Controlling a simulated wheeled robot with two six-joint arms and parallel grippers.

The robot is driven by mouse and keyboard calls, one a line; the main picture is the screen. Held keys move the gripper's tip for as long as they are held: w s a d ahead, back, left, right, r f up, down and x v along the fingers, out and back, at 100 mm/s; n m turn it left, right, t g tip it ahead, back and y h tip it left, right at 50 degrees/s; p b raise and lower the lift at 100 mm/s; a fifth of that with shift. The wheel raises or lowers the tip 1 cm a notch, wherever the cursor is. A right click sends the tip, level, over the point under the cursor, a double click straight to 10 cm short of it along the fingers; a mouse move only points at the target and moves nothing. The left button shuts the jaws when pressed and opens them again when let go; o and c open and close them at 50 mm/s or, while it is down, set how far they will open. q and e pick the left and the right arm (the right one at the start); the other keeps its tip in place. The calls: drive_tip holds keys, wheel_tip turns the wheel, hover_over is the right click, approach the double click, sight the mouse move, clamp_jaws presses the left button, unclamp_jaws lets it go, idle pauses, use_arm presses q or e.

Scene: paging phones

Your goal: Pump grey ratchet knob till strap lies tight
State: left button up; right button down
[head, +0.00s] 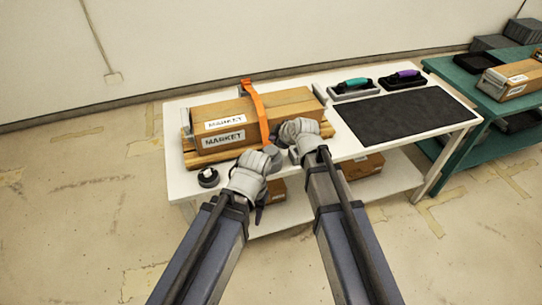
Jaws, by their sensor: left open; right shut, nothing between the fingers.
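An orange strap (256,105) runs over the cardboard boxes labelled MARKET (225,125) on a wooden pallet (197,158). Its upper end stands up above the back edge of the boxes, and its lower end runs down the front towards my grippers. A grey rounded part (272,151) shows at the strap's foot; I cannot tell whether it is the ratchet knob or part of my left gripper. My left gripper (262,172) is open at the table's front edge, below the strap. My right gripper (291,151) is shut and empty, just right of the strap's foot. Both wrists hide much of the ratchet area.
A black round object (208,177) lies on the white table (180,186) at the front left. A dark mat (420,118) covers the right side, with teal-handled (354,86) and purple-handled (403,78) tools behind it. Boxes (363,166) stand on the lower shelf. A green table (470,95) is at right.

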sight(272, 148)
use_arm(q)
drive_tip(key=shift+f+b, duration=0.75)
drive_tip(key=shift+f, duration=0.55)
use_arm(e)
drive_tip(key=shift+f, duration=1.3)
use_arm(q)
drive_tip(key=shift+f, duration=0.1)
use_arm(e)
drive_tip(key=shift+f, duration=0.1)
use_arm(q)
drive_tip(key=shift+f+b, duration=0.25)
drive_tip(key=shift+b, duration=0.1)
use_arm(e)
drive_tip(key=shift+f, duration=0.25)
use_arm(q)
drive_tip(key=shift+f+b, duration=1.1)
drive_tip(key=shift+b, duration=0.05)
use_arm(e)
drive_tip(key=shift+f, duration=1.1)
drive_tip(key=shift+r, duration=0.1)
use_arm(q)
drive_tip(key=shift+r+p, duration=1.5)
drive_tip(key=shift+p, duration=0.05)
use_arm(e)
drive_tip(key=shift+r, duration=1.4)
use_arm(q)
drive_tip(key=shift+r, duration=0.1)
use_arm(e)
drive_tip(key=shift+r, duration=0.15)
